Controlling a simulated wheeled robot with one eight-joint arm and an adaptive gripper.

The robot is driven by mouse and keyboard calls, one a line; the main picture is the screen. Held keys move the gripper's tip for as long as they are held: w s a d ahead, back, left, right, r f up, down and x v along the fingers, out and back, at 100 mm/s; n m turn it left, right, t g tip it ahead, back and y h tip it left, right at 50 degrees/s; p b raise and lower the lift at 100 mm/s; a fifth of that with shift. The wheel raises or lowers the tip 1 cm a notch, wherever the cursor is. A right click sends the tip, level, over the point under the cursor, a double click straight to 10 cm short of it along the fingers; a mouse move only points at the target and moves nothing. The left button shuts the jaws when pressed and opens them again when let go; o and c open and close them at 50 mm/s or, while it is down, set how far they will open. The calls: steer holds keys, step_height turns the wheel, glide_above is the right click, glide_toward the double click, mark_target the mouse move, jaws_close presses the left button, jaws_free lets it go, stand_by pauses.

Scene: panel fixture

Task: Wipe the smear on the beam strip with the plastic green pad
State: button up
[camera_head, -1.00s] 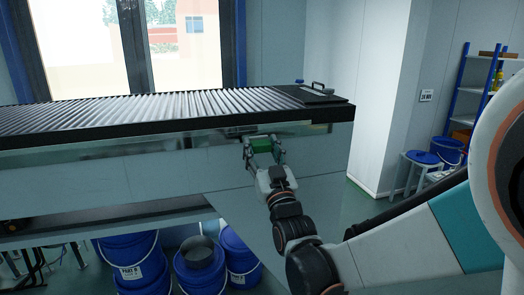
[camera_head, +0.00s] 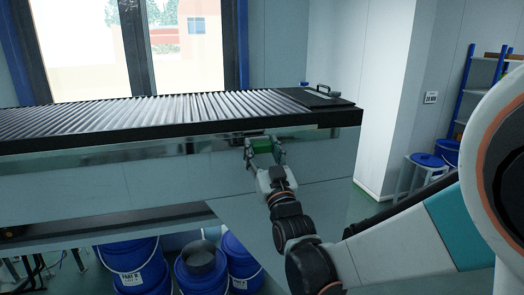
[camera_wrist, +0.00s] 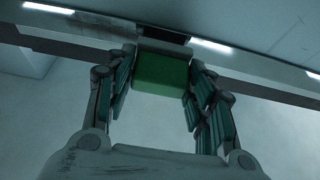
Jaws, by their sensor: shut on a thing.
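My gripper (camera_head: 265,151) is shut on the green pad (camera_head: 262,146), one finger on each side. In the wrist view the pad (camera_wrist: 160,74) sits between the fingertips, its far edge at the strip. The beam strip (camera_head: 100,157) is a shiny band below the black front edge of the ribbed panel; it also shows in the wrist view (camera_wrist: 215,46). The pad overlaps the strip near its right part; I cannot tell whether they touch. A dull greyish patch on the strip, perhaps the smear (camera_wrist: 100,22), lies left of the pad in the wrist view. Its full outline is unclear.
The ribbed panel (camera_head: 180,108) lies above the strip, with a dark handled plate (camera_head: 318,97) at its right end. Blue buckets (camera_head: 132,262) stand below. A blue-topped stool (camera_head: 425,160) and shelf stand at right. The strip's front looks clear to the left.

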steer(key=shift+w+a, duration=0.25)
steer(key=shift+w, duration=0.65)
stand_by(0.3)
steer(key=shift+w+d+b, duration=0.2)
steer(key=shift+w+d, duration=0.5)
steer(key=shift+d, duration=1.7)
steer(key=shift+w+d+b, duration=0.2)
steer(key=shift+w+d, duration=0.45)
steer(key=shift+d, duration=1.7)
steer(key=shift+w+d+b, duration=0.2)
steer(key=shift+w+d, duration=0.5)
steer(key=shift+d, duration=1.7)
steer(key=shift+s+a, duration=0.65)
steer(key=shift+a, duration=1.75)
steer(key=shift+s+a, duration=0.7)
steer(key=shift+a, duration=1.65)
steer(key=shift+s+a, duration=0.65)
steer(key=shift+a, duration=1.75)
